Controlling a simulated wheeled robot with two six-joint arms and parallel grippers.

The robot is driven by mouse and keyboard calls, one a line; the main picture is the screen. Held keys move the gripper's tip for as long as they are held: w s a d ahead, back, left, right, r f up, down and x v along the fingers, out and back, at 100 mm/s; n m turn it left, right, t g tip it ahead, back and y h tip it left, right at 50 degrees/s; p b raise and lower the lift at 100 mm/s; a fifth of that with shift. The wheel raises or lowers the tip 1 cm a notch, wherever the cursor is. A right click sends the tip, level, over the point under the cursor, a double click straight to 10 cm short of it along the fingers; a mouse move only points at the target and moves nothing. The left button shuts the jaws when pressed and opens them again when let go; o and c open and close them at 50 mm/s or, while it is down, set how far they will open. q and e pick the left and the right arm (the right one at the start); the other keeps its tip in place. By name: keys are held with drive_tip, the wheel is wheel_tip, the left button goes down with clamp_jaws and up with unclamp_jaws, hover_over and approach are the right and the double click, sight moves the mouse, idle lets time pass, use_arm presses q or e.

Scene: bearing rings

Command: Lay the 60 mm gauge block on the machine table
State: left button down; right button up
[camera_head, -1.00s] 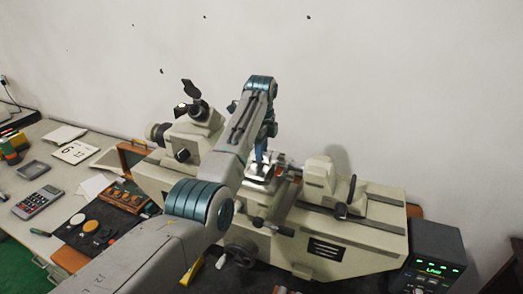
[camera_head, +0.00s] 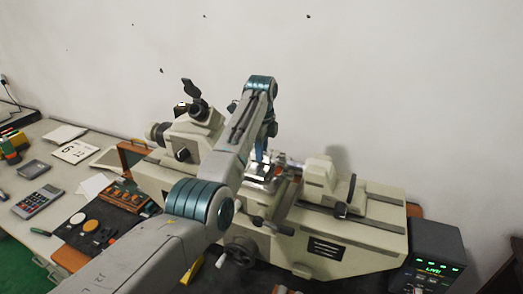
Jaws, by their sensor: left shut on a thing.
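My left arm reaches in from the bottom and bends down over the measuring machine (camera_head: 340,232). My left gripper (camera_head: 262,160) is small and partly hidden by my own arm. It points down just above the machine table (camera_head: 260,185), between the eyepiece head on the left and the tailstock on the right. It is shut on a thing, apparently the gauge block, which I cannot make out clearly. Whether the block touches the table cannot be told. My right gripper is not in view.
The tailstock (camera_head: 319,182) stands close to the right of the gripper, the eyepiece head (camera_head: 192,130) to its left. A readout box (camera_head: 433,262) is at the lower right. A calculator (camera_head: 38,201) and a wooden gauge set (camera_head: 122,196) lie on the left bench.

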use_arm(q)
drive_tip(key=shift+f, duration=0.2)
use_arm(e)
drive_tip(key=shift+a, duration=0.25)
use_arm(q)
drive_tip(key=c, duration=1.2)
unclamp_jaws()
drive_tip(key=shift+o, duration=0.2)
drive_tip(key=shift+r, duration=4.25)
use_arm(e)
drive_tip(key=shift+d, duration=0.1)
use_arm(q)
drive_tip(key=shift+f, duration=0.15)
